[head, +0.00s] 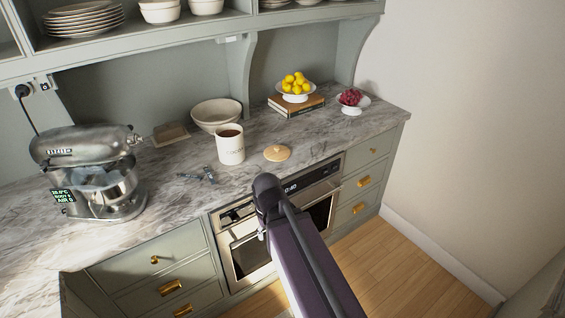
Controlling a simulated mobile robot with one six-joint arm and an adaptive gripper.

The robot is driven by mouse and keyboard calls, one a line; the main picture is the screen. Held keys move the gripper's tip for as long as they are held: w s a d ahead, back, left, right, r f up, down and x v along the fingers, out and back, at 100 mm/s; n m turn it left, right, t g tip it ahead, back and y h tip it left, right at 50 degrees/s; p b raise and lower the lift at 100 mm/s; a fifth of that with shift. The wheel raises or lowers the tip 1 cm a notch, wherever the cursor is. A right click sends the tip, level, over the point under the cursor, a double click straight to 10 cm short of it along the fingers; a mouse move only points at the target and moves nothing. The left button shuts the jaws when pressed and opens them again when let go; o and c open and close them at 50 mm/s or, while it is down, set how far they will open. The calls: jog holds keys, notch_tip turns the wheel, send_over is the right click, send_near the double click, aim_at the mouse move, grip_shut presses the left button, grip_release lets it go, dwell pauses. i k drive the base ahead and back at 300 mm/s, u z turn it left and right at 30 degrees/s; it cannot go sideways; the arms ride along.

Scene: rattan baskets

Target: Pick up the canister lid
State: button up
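The canister lid (277,154) is a round, light wooden disc with a small knob on top. It lies flat on the marble counter, knob up. The white canister (231,149) stands upright just left of it, open at the top, with brown contents showing. The lid and canister are apart. My arm rises from the bottom of the head view, and its dark joint shows in front of the counter edge, below the lid. I cannot make out my gripper or its fingers in this view.
A stand mixer (92,172) is at the left. Small dark metal items (198,175) lie left of the canister. A bowl (216,112), a lemon dish (295,89) on books (297,105) and a red fruit dish (352,103) stand behind. An oven (244,250) is below.

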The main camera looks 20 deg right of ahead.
aim_at(274, 153)
jog(key=z, duration=0.15)
jog(key=k, duration=0.35)
jog(key=u, duration=0.55)
jog(key=i, duration=1.25)
jog(key=z, duration=1)
